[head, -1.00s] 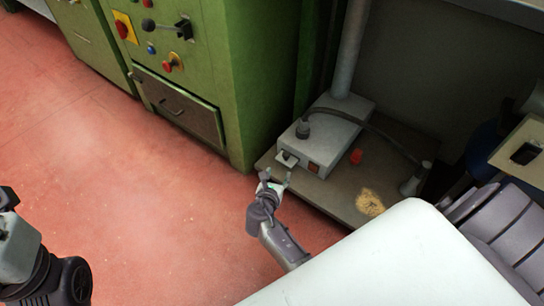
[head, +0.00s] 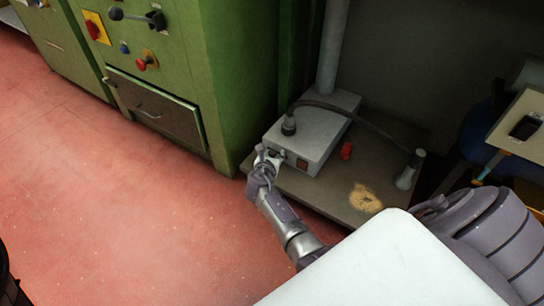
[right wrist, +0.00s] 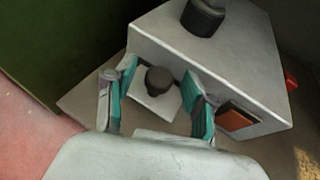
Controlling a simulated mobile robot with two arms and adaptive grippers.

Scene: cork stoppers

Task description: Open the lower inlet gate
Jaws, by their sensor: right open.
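A light grey box (head: 318,132) stands low on a board, with a pipe rising from it. In the right wrist view, a small pale plate with a dark round knob (right wrist: 158,80) sticks out at the foot of the box's front; it looks like the lower inlet gate. My right gripper (head: 268,153) is at this front. Its teal-padded fingers (right wrist: 160,74) are open, one on each side of the knob, with gaps showing. In the head view the gripper mostly hides the plate. My left gripper is out of view.
The board (head: 330,198) also carries a red piece (head: 346,151), a pile of tan grains (head: 365,198) and a grey nozzle (head: 410,170) on a dark hose. A green cabinet (head: 235,90) stands close on the left. The red floor (head: 120,210) is clear.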

